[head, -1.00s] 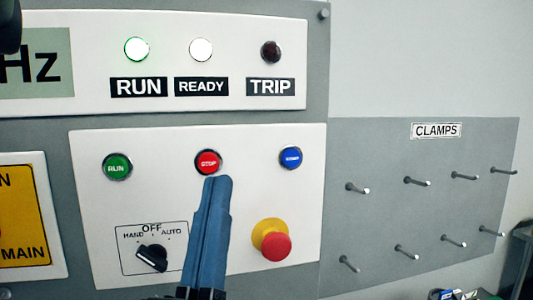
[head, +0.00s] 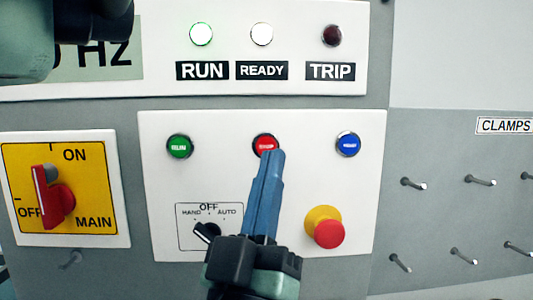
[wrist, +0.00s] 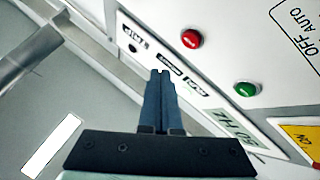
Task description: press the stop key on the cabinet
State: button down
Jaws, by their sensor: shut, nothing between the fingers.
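The stop key (head: 264,142) is a round red button in the middle of the top row on the white cabinet panel. My gripper (head: 271,153) is shut and empty, with its blue fingers pointing up at this key. In the head view the tips cover the key's lower edge. In the wrist view the red stop key (wrist: 192,39) stands clear to the right of and above the fingertips (wrist: 160,72), with a visible gap. I see no clear contact.
A green run key (head: 179,146) is left, a blue key (head: 348,144) right. A red mushroom button (head: 329,234) is lower right. The hand/off/auto selector (head: 205,231) is partly behind my gripper. The RUN lamp (head: 201,34) is lit green, READY is lit white, TRIP dark.

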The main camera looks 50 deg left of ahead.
aim_at(266, 146)
jog(key=shift+w+a+b, duration=0.95)
jog(key=shift+w+a, duration=0.5)
jog(key=shift+a, duration=0.25)
jog(key=shift+a, duration=0.1)
dwell(0.8)
jog(key=shift+w+a+b, duration=0.2)
jog(key=shift+w+b, duration=0.1)
jog(key=shift+b, duration=0.05)
jog(key=shift+w+a+b, duration=0.25)
jog(key=shift+a+b, duration=0.05)
jog(key=shift+b, duration=0.05)
dwell(0.6)
jog(key=shift+s+d, duration=0.1)
jog(key=shift+d, duration=0.05)
jog(key=shift+s+d, duration=0.45)
dwell(0.4)
